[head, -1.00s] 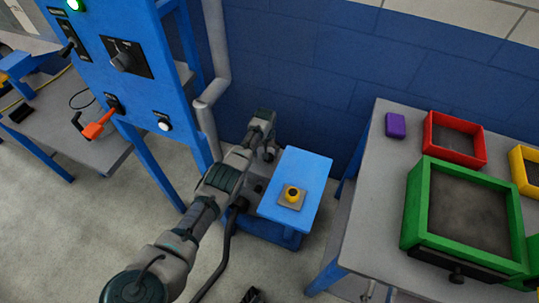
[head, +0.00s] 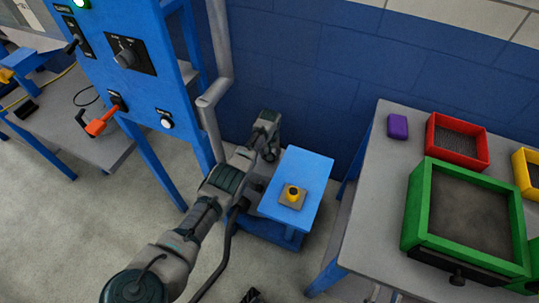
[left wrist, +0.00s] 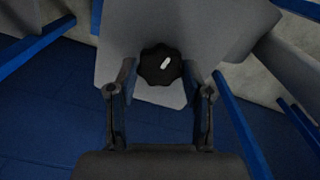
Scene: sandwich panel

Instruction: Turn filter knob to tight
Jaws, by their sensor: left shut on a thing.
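The black round knob (left wrist: 160,65) has a lobed rim and a white mark that slants up to the right. In the left wrist view it sits in front of a grey body (left wrist: 215,35). The two fingers of my left gripper (left wrist: 162,82) stand on either side of the knob and are shut on it. In the head view my left arm reaches to beside a small blue stand (head: 318,172), and its own wrist hides the gripped knob. Of my right gripper (head: 252,296), only a small dark part shows at the bottom edge, so its jaw state is unclear.
A blue panel (head: 162,82) with a dial (head: 127,58) and an orange handle (head: 98,127) stands at the left. A grey pipe (head: 216,40) runs beside it. A grey table (head: 385,175) with red, green and yellow trays is at the right.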

